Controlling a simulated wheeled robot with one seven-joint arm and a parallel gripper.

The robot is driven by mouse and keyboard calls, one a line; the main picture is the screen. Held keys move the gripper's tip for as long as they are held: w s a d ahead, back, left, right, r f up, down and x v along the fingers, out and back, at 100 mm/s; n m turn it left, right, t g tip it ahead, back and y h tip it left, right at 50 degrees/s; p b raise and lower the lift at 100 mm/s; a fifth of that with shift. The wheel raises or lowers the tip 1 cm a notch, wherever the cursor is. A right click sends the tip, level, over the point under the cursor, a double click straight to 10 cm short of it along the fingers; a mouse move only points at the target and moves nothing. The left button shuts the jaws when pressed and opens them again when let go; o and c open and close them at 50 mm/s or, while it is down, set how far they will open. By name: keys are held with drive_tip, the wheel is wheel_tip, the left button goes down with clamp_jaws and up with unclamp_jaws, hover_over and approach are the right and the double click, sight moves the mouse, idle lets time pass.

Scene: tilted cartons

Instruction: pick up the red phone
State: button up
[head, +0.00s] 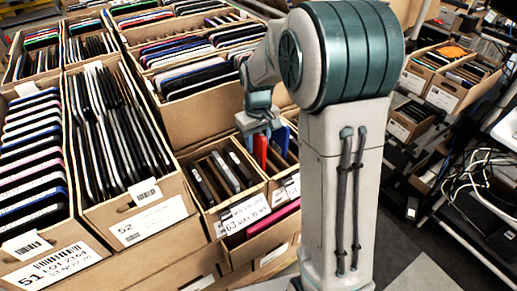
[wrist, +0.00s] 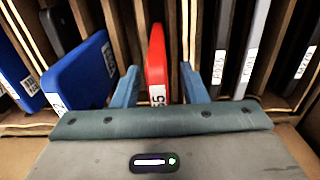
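The red phone (wrist: 156,65) stands on edge in a slot of a wooden divider carton, with a white label at its near end. In the wrist view my gripper (wrist: 160,88) is open, one finger on each side of the red phone's near end, with a gap visible on both sides. In the head view the red phone (head: 260,150) shows as a red strip in the small carton, just below my gripper (head: 260,128). Its lower part is hidden in the slot.
A blue phone (wrist: 85,72) leans left of the red one. Grey and dark phones (wrist: 258,45) stand in slots to the right. Wooden dividers (wrist: 185,40) separate the slots. Large cartons of devices (head: 150,222) surround the small carton (head: 242,203) in the head view.

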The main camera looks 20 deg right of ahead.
clamp_jaws()
drive_tip(key=shift+r, duration=0.15)
drive_tip(key=shift+r, duration=0.2)
wheel_tip(320, 180, up, 3)
drive_tip(key=shift+r+b, duration=0.15)
drive_tip(key=shift+b, duration=0.2)
drive_tip(key=s+d+r+b, duration=0.1)
drive_tip(key=s+d+r, duration=0.1)
drive_tip(key=s, duration=0.3)
drive_tip(key=s+d+r, duration=0.2)
drive_tip(key=s+r, duration=0.3)
drive_tip(key=shift+s+d+b, duration=0.35)
drive_tip(key=shift+s, duration=0.05)
drive_tip(key=shift+r+p, duration=0.7)
drive_tip(key=shift+r, duration=0.15)
wheel_tip(320, 180, up, 3)
drive_tip(key=shift+f+p, duration=0.1)
drive_tip(key=shift+p, duration=1.1)
